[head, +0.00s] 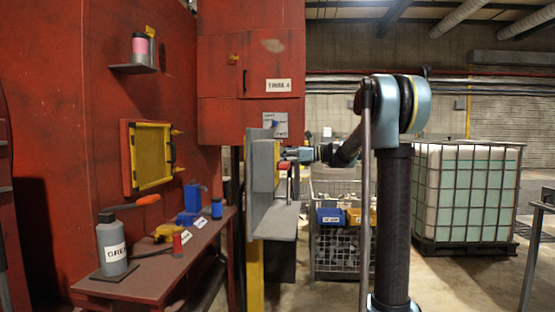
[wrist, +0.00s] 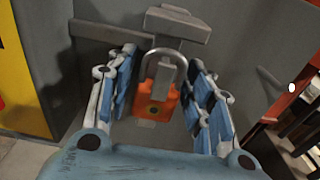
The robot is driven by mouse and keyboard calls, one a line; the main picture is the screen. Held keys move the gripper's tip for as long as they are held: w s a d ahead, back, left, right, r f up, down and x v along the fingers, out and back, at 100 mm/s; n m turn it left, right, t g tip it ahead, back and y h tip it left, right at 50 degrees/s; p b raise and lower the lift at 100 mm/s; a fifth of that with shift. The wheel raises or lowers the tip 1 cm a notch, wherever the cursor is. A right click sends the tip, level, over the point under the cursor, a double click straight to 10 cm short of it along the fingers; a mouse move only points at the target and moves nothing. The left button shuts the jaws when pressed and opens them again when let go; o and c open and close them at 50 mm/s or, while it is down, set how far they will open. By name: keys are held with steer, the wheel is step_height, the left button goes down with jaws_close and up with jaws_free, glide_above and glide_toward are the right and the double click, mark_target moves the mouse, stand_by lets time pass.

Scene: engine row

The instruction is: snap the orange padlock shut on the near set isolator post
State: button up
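The orange padlock (wrist: 158,104) is upright between my fingers in the wrist view, with its grey shackle (wrist: 164,52) at the top. A grey upright piece (wrist: 165,74) shows inside the shackle loop. I cannot tell whether the shackle is latched. In the head view my gripper (head: 285,155) is at the grey isolator panel (head: 261,190); the padlock is unclear there.
A grey shelf (head: 279,221) juts out below my gripper. At the left, a red bench (head: 150,283) holds a grey bottle (head: 112,245) and blue items. A wire cart with bins (head: 345,240) and a caged tank (head: 465,190) stand behind my arm.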

stand_by(0.3)
steer(key=d, duration=1.2)
steer(key=shift+s+r, duration=0.2)
steer(key=shift+s, duration=0.1)
steer(key=shift+s, duration=0.1)
steer(key=s+f+n+h, duration=0.8)
steer(key=s+f, duration=1.1)
steer(key=s, duration=0.3)
steer(key=s+d+f+n+h, duration=0.4)
steer(key=s+d+f, duration=0.3)
steer(key=s+f, duration=0.2)
steer(key=s+d+f+n+t+h, duration=0.1)
steer(key=s+d+f+n+h, duration=0.4)
steer(key=s+d+f, duration=0.3)
step_height(320, 180, down, 4)
steer(key=shift+s+f+n, duration=0.1)
steer(key=shift+s+n, duration=0.5)
steer(key=shift+n, duration=0.3)
